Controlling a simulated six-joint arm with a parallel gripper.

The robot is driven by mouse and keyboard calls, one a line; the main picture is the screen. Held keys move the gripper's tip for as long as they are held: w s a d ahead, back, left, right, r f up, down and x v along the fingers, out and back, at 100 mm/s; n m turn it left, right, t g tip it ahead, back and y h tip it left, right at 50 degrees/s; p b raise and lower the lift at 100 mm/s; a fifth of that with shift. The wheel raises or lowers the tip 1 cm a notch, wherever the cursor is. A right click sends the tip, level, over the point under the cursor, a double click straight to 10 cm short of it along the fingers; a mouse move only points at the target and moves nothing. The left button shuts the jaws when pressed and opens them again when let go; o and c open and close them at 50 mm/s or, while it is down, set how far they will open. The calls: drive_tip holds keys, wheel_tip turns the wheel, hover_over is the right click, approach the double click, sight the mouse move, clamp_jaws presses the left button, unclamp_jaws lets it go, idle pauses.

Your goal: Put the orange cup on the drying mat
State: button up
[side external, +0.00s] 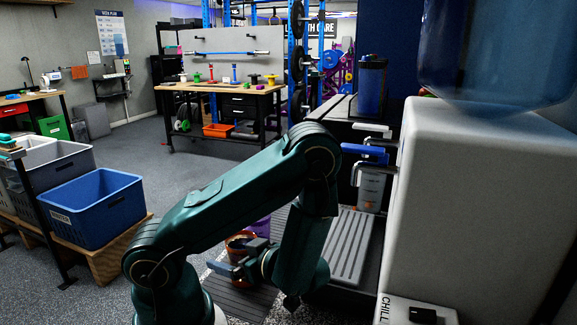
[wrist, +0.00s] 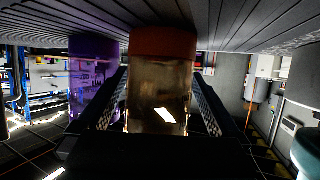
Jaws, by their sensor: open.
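The orange cup (side external: 238,246) stands on a dark ribbed surface (side external: 238,302) in the side view, partly hidden by my gripper (side external: 241,262). In the wrist view, which looks inverted, the cup (wrist: 161,90) has a see-through amber body and an orange band. It sits between my two open fingers, with a finger on each side; contact is not clear. A grey ribbed mat or tray (side external: 349,247) lies to the right, behind my forearm. I cannot tell which ribbed surface is the drying mat.
A purple cup (side external: 260,227) stands close behind the orange one; it also shows left of it in the wrist view (wrist: 92,80). A white water dispenser (side external: 490,190) rises at the right. A clear bottle (side external: 371,188) stands under its taps. A blue crate (side external: 95,208) is at left.

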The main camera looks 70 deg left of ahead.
drive_tip(key=shift+r, duration=0.1)
drive_tip(key=shift+w+d+r, duration=0.1)
drive_tip(key=shift+r, duration=0.05)
drive_tip(key=v, duration=1.1)
drive_tip(key=shift+d+r, duration=0.25)
drive_tip(key=shift+d, duration=0.05)
